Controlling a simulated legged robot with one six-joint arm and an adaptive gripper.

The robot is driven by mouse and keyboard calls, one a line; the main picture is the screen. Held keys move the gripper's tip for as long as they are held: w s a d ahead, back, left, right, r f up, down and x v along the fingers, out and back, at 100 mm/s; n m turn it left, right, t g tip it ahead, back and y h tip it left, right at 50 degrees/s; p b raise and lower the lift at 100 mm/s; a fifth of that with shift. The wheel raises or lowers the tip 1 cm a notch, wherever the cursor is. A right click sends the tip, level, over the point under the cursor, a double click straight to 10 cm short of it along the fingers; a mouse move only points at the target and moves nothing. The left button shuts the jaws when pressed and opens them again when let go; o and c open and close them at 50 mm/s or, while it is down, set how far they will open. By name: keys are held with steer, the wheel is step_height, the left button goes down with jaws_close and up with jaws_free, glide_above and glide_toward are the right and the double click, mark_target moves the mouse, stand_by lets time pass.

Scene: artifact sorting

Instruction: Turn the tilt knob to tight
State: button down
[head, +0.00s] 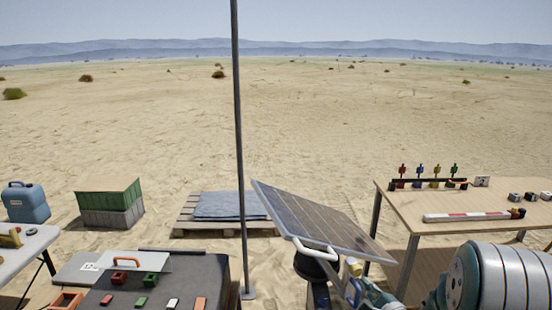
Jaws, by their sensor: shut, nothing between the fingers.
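The tilted solar panel (318,220) stands on a dark stand right of centre, with a white curved bar (315,248) at its lower edge. A small yellowish part (354,266) shows just below the panel's right side; I cannot tell for sure whether it is the tilt knob. No tight marking can be read. My gripper (357,290), small and partly cut off by the bottom edge, is close beside the stand, just below the yellowish part. It is shut and holds nothing. I cannot tell whether it touches anything.
A tall pole (239,130) stands left of the panel. A dark case top (190,275) with small coloured pieces is at lower left. A wooden table (450,203) with coloured figures stands at right. A pallet (190,226) lies behind; open sand stretches beyond.

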steer(key=shift+s, duration=0.25)
steer(key=n, duration=1.2)
glide_toward(354, 281)
steer(key=a+r, duration=0.1)
steer(key=a, duration=0.1)
steer(key=x, duration=0.7)
steer(key=shift+w+a+r, duration=0.2)
steer(key=shift+r, duration=0.05)
steer(key=shift+w+d+r, duration=0.1)
steer(key=shift+d+r, duration=0.2)
